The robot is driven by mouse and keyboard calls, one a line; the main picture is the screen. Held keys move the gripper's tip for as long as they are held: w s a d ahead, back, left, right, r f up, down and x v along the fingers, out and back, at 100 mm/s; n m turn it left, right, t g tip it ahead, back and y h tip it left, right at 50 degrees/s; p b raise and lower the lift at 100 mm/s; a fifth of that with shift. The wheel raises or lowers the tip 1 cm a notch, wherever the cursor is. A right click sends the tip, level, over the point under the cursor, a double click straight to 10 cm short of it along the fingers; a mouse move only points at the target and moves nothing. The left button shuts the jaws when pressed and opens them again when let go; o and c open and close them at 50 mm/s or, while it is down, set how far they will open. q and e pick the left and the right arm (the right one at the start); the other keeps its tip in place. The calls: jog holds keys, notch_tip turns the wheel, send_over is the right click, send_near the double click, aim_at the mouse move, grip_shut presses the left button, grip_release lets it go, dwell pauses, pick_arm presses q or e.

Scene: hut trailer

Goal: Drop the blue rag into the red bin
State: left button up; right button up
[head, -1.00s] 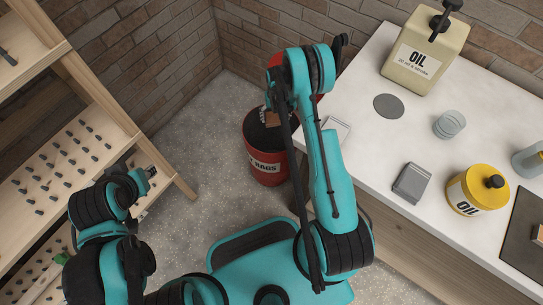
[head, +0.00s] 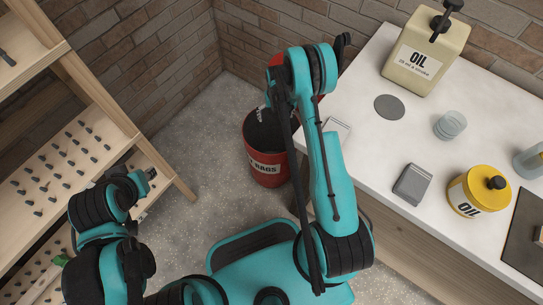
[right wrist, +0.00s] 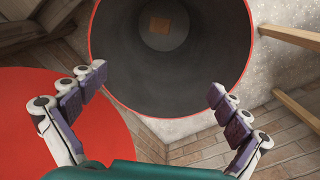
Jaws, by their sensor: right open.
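The red bin (head: 268,172), labelled RAGS, stands on the floor beside the counter. My right gripper (head: 262,114) is over its mouth in the head view, mostly hidden by my arm. In the right wrist view my right gripper (right wrist: 158,80) is open and empty, its fingers wide apart over the dark inside of the bin (right wrist: 125,70). A small orange-brown square piece (right wrist: 159,24) lies at the bottom of the bin. I see no blue rag in either view.
The white counter (head: 365,140) holds an oil can (head: 425,55), a yellow oil pot (head: 470,195), a grey box (head: 412,184) and a glass (head: 450,125). A wooden pegged rack (head: 85,135) stands at the left. The floor between is clear.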

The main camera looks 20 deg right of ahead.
notch_tip(320, 180, up, 10)
dwell(0.3)
jog(key=shift+r, duration=0.1)
